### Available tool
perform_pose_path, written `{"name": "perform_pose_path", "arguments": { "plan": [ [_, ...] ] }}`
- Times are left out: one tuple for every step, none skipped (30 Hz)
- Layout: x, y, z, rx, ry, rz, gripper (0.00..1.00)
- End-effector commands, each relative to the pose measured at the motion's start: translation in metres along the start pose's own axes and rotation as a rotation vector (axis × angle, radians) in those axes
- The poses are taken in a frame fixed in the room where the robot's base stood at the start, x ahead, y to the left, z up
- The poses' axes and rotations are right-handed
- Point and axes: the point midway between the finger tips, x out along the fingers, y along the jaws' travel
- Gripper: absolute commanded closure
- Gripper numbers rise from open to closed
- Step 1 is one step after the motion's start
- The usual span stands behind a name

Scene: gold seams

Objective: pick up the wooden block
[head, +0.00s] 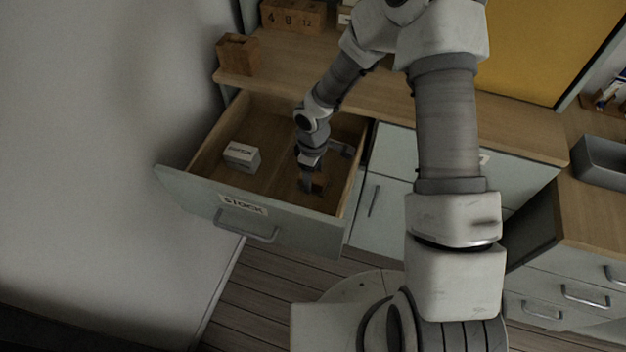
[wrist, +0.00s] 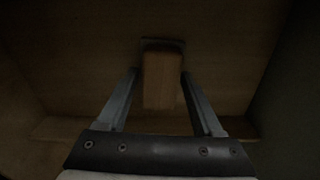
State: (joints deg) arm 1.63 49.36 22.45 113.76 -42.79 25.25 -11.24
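The wooden block (wrist: 161,78) is a reddish-brown piece inside the open drawer, seen in the wrist view between the two fingers. In the head view the block (head: 318,183) shows partly beneath my gripper (head: 308,182), which reaches down into the right part of the drawer. In the wrist view my gripper (wrist: 160,90) is open. Its fingers stand on either side of the block, with a narrow gap at each side. The block's lower parts are hard to make out in the dark.
A wooden block-like item (head: 238,54) stands on the counter (head: 290,65) behind. A grey tray (head: 602,160) sits at the right.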

Motion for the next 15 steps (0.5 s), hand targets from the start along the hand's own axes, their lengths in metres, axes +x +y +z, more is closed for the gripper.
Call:
{"name": "perform_pose_path", "arguments": {
  "plan": [
    [-0.0001, -0.0001, 0.0001, 0.0, 0.0, 0.0, 0.43],
    [-0.0001, -0.0001, 0.0001, 0.0, 0.0, 0.0, 0.48],
    [-0.0001, -0.0001, 0.0001, 0.0, 0.0, 0.0, 0.56],
    [-0.0001, -0.0001, 0.0001, 0.0, 0.0, 0.0, 0.61],
    [-0.0001, -0.0001, 0.0001, 0.0, 0.0, 0.0, 0.67],
    [-0.0002, -0.0002, 0.0001, 0.0, 0.0, 0.0, 0.74],
    [-0.0002, -0.0001, 0.0001, 0.0, 0.0, 0.0, 0.79],
    [-0.0002, -0.0001, 0.0001, 0.0, 0.0, 0.0, 0.84],
    [-0.0002, -0.0002, 0.0001, 0.0, 0.0, 0.0, 0.92],
    [-0.0002, -0.0002, 0.0001, 0.0, 0.0, 0.0, 0.97],
    [-0.0002, -0.0001, 0.0001, 0.0, 0.0, 0.0, 1.0],
    [-0.0003, -0.0001, 0.0001, 0.0, 0.0, 0.0, 1.0],
    [-0.0003, -0.0001, 0.0001, 0.0, 0.0, 0.0, 1.0],
    [-0.0003, -0.0001, 0.0001, 0.0, 0.0, 0.0, 1.0],
    [-0.0003, -0.0001, 0.0001, 0.0, 0.0, 0.0, 1.0]
  ]
}}
